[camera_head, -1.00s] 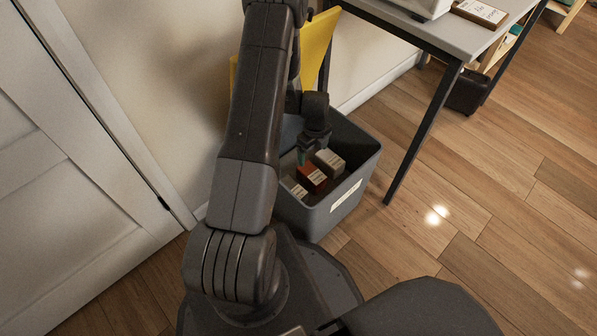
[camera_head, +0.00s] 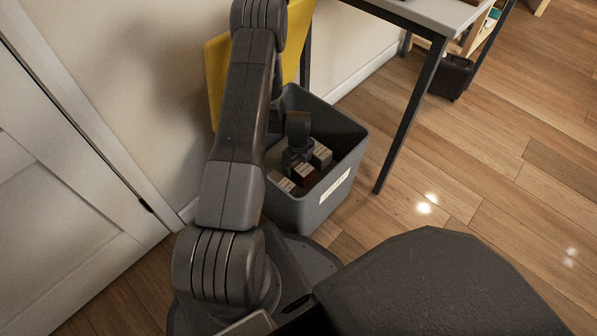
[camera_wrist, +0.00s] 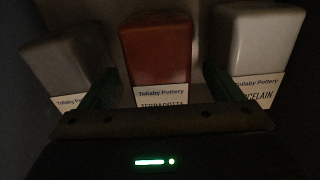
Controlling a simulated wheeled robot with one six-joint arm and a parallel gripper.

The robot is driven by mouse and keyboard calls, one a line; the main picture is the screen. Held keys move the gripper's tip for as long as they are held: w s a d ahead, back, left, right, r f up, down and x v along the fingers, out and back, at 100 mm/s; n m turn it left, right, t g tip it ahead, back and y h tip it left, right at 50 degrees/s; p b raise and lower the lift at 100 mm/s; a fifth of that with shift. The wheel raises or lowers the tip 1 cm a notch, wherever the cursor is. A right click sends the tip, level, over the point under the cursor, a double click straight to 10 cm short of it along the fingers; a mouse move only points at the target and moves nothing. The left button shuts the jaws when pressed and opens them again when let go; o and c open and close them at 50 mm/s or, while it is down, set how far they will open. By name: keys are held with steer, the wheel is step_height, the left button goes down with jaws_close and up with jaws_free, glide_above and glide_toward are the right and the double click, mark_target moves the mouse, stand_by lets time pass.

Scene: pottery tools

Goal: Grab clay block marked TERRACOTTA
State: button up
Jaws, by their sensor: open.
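The clay block marked TERRACOTTA (camera_wrist: 157,52) is reddish brown with a white label. It lies in a grey bin, between two other blocks, and shows partly in the head view (camera_head: 305,174). My gripper (camera_wrist: 160,88) is open, with one green finger on each side of the terracotta block. The fingers reach into the gaps beside it; I cannot tell whether they touch it. In the head view my gripper (camera_head: 296,160) is down inside the bin and its fingers are hidden. The lower part of the block's label is covered by my gripper's body.
A grey block (camera_wrist: 66,62) lies left of the terracotta block, and a pale block marked PORCELAIN (camera_wrist: 262,42) lies right. The grey bin (camera_head: 345,155) has walls close around the blocks. A yellow panel (camera_head: 217,75) and a table leg (camera_head: 412,115) stand near it.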

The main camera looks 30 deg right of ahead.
step_height(320, 180, down, 2)
steer(key=shift+f, duration=0.2)
steer(key=shift+r, duration=0.1)
steer(key=c, duration=1.8)
